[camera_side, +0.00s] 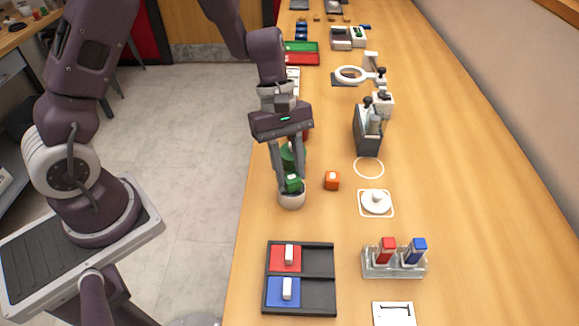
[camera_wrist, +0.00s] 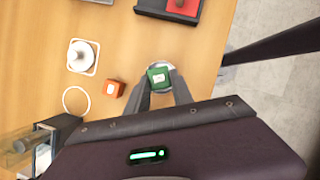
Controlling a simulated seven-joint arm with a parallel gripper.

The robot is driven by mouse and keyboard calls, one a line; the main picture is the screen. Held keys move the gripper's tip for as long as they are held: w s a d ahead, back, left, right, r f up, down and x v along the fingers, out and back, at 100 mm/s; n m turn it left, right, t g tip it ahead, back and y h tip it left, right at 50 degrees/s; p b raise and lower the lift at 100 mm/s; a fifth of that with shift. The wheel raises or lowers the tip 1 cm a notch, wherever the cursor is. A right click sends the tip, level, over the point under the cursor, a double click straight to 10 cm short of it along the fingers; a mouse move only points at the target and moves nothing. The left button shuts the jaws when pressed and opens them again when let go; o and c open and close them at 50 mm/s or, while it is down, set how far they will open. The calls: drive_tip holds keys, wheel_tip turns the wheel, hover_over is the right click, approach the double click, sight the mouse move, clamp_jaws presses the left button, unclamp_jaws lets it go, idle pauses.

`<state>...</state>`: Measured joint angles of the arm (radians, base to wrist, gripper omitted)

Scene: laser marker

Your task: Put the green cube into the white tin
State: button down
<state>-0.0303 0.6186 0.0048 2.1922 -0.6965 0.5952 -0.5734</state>
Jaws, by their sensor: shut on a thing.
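The green cube (camera_side: 293,184) has a pale label on its face. My gripper (camera_side: 291,181) is shut on it, one finger on each side. The white tin (camera_side: 291,200) is a small round container directly under the cube. In the wrist view the green cube (camera_wrist: 158,77) shows between my fingertips (camera_wrist: 159,82), and the pale rim of the tin (camera_wrist: 160,63) shows around its far side. The cube's lower part is at the tin's mouth; I cannot tell how deep it sits. The tin's inside is mostly hidden.
An orange cube (camera_side: 332,181) stands close to the right of the tin. A larger green object (camera_side: 289,157) is partly hidden behind my fingers. A black sorting tray (camera_side: 318,282) lies in front, a white lidded dish (camera_side: 376,202) to the right. The table's left edge is near the tin.

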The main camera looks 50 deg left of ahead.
drive_tip(key=shift+f, duration=0.5)
idle(0.8)
drive_tip(key=c, duration=1)
unclamp_jaws()
drive_tip(key=shift+c, duration=0.2)
drive_tip(key=v, duration=0.7)
drive_tip(key=shift+r, duration=0.15)
